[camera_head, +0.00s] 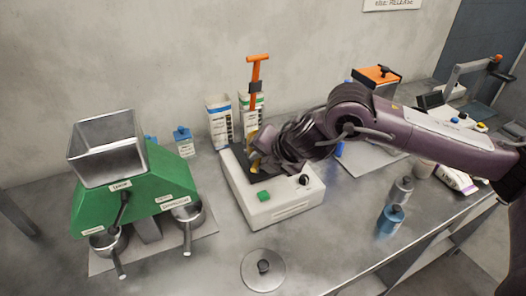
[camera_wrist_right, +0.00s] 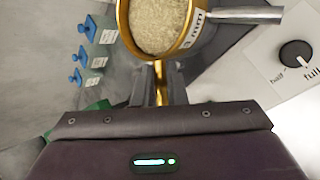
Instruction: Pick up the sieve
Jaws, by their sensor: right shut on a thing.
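I cannot tell whether the sieve touches the machine. My left gripper is not in view.
An orange-handled post (camera_head: 257,78) rises behind the machine. A green divider (camera_head: 145,188) with a metal hopper and pans stands at left. A round lid (camera_head: 263,271) lies in front. The front middle of the bench is mostly clear.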

